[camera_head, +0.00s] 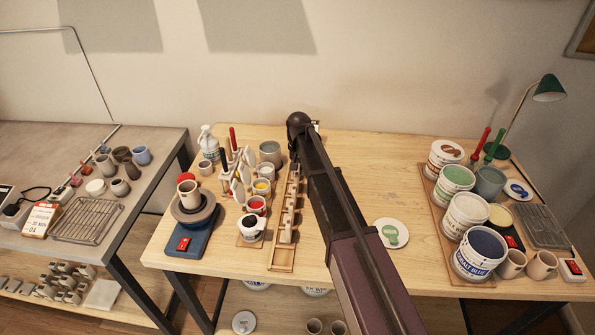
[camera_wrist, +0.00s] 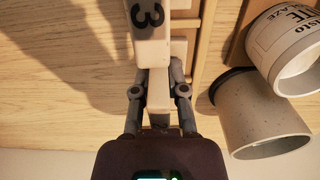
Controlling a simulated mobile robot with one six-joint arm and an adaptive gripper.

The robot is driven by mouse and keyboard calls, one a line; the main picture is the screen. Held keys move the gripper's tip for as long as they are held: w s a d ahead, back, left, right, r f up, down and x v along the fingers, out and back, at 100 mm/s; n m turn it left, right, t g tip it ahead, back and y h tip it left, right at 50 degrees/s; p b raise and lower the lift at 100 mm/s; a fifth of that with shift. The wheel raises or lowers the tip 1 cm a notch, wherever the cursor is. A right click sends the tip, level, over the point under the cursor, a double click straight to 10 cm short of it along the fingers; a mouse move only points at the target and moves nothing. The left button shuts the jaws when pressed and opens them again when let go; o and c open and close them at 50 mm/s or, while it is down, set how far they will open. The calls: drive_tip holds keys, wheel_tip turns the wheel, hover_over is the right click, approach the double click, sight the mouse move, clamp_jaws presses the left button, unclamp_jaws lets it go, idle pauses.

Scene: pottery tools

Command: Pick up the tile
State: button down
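A pale tile (camera_wrist: 151,50) marked with a dark 3 shows at the top middle of the wrist view. My gripper (camera_wrist: 159,72) points at it, with its fingers drawn fairly close together at the tile's near end. Pale material fills the space between the fingers, but I cannot tell whether they press on it. In the head view my arm hides the gripper and this tile. A wooden rack (camera_head: 281,267) holding several pale tiles stands just left of my arm. The rack's rungs (camera_wrist: 207,40) show right of the tile in the wrist view.
Jars and glaze cups, among them a red one (camera_head: 256,205), crowd the left of the rack. In the wrist view a grey cup (camera_wrist: 258,115) and a white labelled jar (camera_wrist: 288,45) stand close right of the gripper. Large paint tubs (camera_head: 466,213) stand at the table's right.

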drive_tip(key=shift+r, duration=0.2)
idle(0.3)
wheel_tip(320, 180, up, 10)
drive_tip(key=p, duration=1)
drive_tip(key=shift+f, duration=0.2)
drive_tip(key=shift+r, duration=0.1)
idle(0.3)
wheel_tip(320, 180, up, 4)
drive_tip(key=p, duration=0.4)
idle(0.5)
